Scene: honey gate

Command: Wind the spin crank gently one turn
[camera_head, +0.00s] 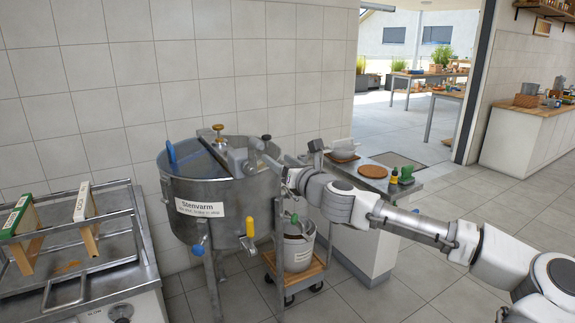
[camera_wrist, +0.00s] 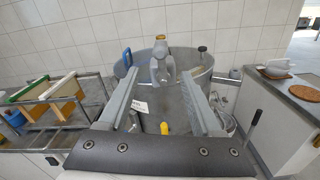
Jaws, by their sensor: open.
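The grey metal drum labelled "Stenvarm" (camera_head: 210,220) stands against the tiled wall; its wall also shows in the wrist view (camera_wrist: 150,112). A grey crank mechanism (camera_wrist: 160,70) sits over its rim, with a brass knob (camera_head: 218,128) behind. A small black knob (camera_head: 266,138) stands upright at the right; it also shows in the wrist view (camera_wrist: 202,48). Which knob belongs to the spin crank is hard to tell. My gripper (camera_wrist: 159,78) is open and empty, its fingers spread either side of the mechanism in that view. In the head view my wrist partly hides the drum's right side.
A blue handle (camera_head: 171,153) rises at the drum's left rim. A yellow valve handle (camera_head: 250,228) is on its front. A bucket (camera_head: 298,248) stands on a wheeled cart below. A counter (camera_head: 420,178) is right; a metal tray with frames (camera_head: 145,258) is left.

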